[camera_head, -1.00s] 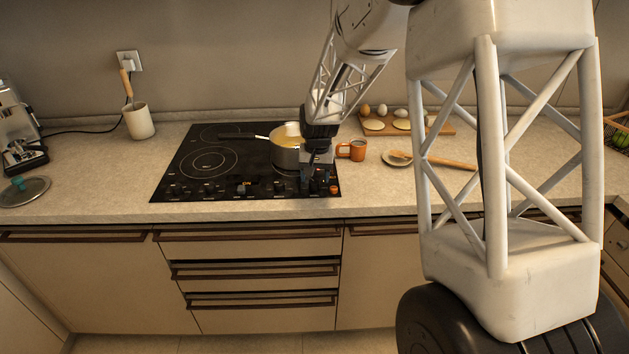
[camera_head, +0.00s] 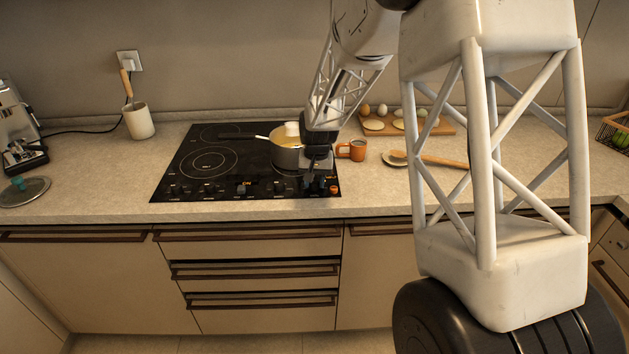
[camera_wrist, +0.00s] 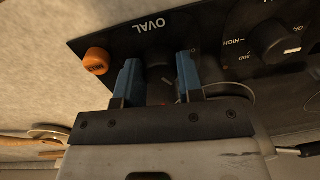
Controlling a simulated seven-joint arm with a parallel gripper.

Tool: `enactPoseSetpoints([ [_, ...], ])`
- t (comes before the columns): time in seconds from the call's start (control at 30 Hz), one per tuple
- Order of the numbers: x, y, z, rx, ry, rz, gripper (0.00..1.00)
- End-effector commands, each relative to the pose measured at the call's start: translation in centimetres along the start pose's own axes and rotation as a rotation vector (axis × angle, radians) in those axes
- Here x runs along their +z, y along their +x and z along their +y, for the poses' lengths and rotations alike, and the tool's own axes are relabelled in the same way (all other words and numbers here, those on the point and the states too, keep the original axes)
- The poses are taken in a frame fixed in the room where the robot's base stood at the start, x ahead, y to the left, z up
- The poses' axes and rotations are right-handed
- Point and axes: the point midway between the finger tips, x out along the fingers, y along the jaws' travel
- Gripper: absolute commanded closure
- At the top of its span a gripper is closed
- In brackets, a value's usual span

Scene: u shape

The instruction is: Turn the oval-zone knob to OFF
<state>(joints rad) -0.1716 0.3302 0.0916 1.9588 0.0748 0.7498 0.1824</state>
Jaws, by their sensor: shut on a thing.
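The oval-zone knob (camera_wrist: 160,77) is a dark round knob beside the printed word OVAL in the wrist view. My gripper (camera_wrist: 158,72) has one blue finger on each side of it and is shut on it. The fingers and palm hide part of the knob, so its pointer setting cannot be read. In the head view my gripper (camera_head: 318,184) reaches down to the front right of the black cooktop (camera_head: 170,190), and the knob cannot be made out there.
A pot (camera_head: 287,158) stands just behind my gripper.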

Motion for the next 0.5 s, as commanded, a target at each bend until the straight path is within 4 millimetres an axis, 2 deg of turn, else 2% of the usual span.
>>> enactPoseSetpoints([
  [0.27,-0.03,-0.06,0.01,0.000,-0.039,-0.002,0.89],
  [0.5,-0.01,-0.03,0.01,0.000,-0.153,-0.009,0.89],
])
